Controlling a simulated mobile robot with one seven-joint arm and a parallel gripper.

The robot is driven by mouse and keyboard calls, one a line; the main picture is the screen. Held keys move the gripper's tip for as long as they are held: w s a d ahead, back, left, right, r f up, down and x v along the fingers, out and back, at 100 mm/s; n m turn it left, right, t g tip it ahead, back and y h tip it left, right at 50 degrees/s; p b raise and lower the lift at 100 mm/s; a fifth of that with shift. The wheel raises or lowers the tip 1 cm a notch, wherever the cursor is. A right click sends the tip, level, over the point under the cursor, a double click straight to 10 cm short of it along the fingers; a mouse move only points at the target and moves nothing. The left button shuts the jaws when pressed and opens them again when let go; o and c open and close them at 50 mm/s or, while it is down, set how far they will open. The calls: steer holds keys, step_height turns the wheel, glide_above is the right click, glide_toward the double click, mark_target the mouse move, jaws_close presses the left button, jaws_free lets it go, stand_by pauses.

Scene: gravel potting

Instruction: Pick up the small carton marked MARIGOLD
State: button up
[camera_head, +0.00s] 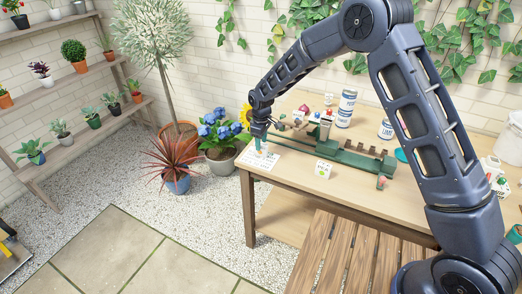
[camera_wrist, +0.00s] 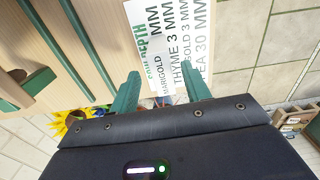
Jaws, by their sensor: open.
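No carton label is legible, so I cannot tell which carton is MARIGOLD. In the head view a small white carton (camera_head: 323,169) with a small picture stands near the table's front edge, right of my gripper. Another small carton (camera_head: 302,112) with a pink mark stands behind the green rig. My gripper (camera_head: 258,147) is over the table's left corner, above a white printed card. In the wrist view my gripper's green fingers (camera_wrist: 160,84) are apart with nothing held between them. The sowing-depth card (camera_wrist: 170,40) lies below them, with MARIGOLD among its lines.
A long green rig (camera_head: 345,155) lies along the table (camera_head: 270,185). Striped cans (camera_head: 346,108) stand behind it. More white boxes (camera_head: 492,165) stand at the far right. Blue flowers in a pot (camera_head: 220,155) stand left of the table.

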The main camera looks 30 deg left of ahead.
mark_target(263, 152)
step_height(263, 152, down, 4)
steer(key=shift+s+f, duration=0.1)
steer(key=shift+s, duration=0.05)
jaws_close()
steer(key=shift+r, duration=0.25)
